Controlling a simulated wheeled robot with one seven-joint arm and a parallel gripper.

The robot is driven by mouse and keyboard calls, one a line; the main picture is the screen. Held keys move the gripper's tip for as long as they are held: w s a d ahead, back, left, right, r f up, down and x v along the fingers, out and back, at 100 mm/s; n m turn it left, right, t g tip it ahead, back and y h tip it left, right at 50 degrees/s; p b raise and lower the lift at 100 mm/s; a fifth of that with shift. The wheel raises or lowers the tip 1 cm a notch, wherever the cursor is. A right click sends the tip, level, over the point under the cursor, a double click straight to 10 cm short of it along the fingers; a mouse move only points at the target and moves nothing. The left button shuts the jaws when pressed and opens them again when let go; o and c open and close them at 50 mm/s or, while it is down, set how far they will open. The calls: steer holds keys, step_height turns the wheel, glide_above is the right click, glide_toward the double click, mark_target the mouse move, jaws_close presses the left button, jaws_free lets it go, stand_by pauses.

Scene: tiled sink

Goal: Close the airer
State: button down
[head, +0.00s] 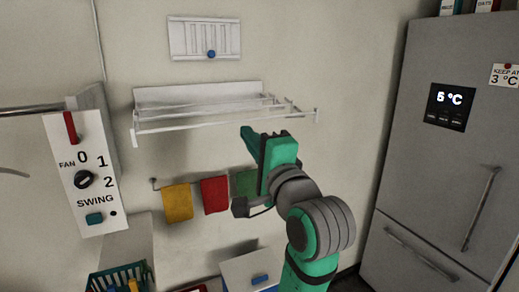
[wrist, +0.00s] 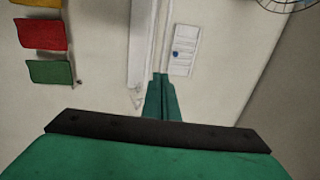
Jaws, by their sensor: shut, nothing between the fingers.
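The airer (head: 198,122) is a white wall rack with thin rails. It is folded out from its white back plate (head: 165,97), its front rail standing away from the wall. My green gripper (head: 246,131) is shut and empty, its tip just under the front rail in the head view. I cannot tell whether it touches the rail. In the wrist view the shut fingers (wrist: 160,78) overlap the lower end of a white upright shape, which seems to be the airer (wrist: 139,45). The fingers hide part of it.
A white vent panel with a blue knob (head: 185,37) is above the airer. Yellow (head: 177,204), red (head: 214,195) and green cloths (head: 246,183) hang below it. A fan switch box (head: 82,172) is at left, a grey fridge (head: 440,150) at right.

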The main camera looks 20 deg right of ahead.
steer(key=shift+w+a+r, duration=0.1)
steer(key=shift+w+r, duration=0.1)
steer(key=shift+w, duration=0.8)
steer(key=shift+w+r, duration=0.15)
steer(key=shift+w, duration=0.85)
